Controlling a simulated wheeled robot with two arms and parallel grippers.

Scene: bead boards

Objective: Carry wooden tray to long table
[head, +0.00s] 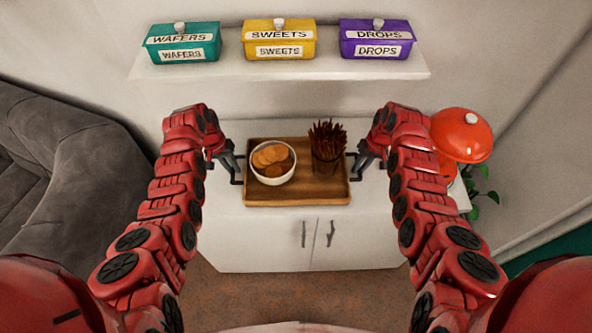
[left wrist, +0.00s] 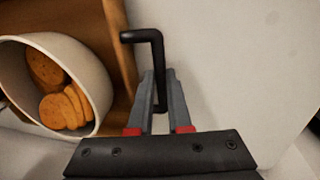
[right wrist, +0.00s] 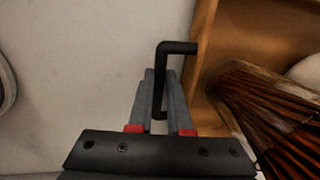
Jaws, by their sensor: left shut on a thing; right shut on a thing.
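The wooden tray (head: 312,198) rests on a white cabinet (head: 270,230) against the wall. A white bowl of round biscuits (head: 272,163) and a dark glass of thin brown sticks (head: 327,150) stand on it. My left gripper (head: 238,172) is shut on the black handle (left wrist: 158,75) at the tray's left side. My right gripper (head: 354,170) is shut on the black handle (right wrist: 162,75) at the tray's right side. The tray looks level. I cannot make out a long table in these views.
A wall shelf (head: 280,68) above the cabinet holds a green wafers box (head: 182,43), a yellow sweets box (head: 279,40) and a purple drops box (head: 377,39). A grey sofa (head: 60,170) is at the left.

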